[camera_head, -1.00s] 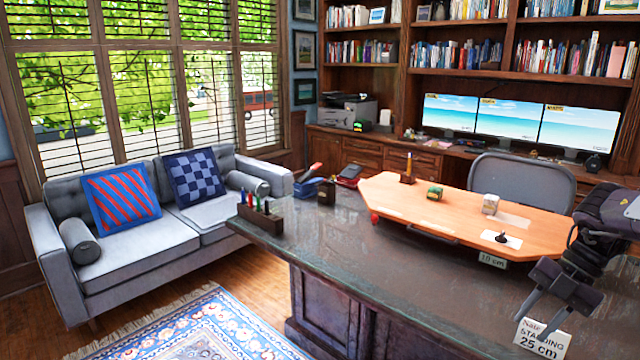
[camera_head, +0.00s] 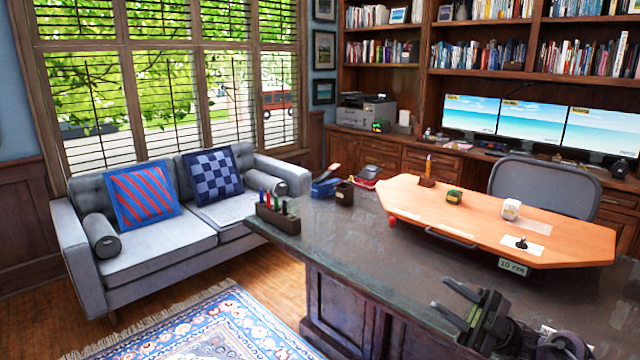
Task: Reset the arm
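My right gripper (camera_head: 441,296) is dark grey and sits low at the right, over the front part of the grey desk (camera_head: 345,250). Its two fingers point up and to the left with a gap between them, and nothing shows in the gap. The arm behind it runs down to the bottom edge of the picture. My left gripper and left arm are not in view.
On the desk an orange wooden board (camera_head: 455,208) carries a tape measure (camera_head: 454,196), a white cube (camera_head: 511,209) and small items. A pen holder (camera_head: 277,214) stands at the desk's left corner. A sofa (camera_head: 160,248) and rug (camera_head: 215,330) lie left.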

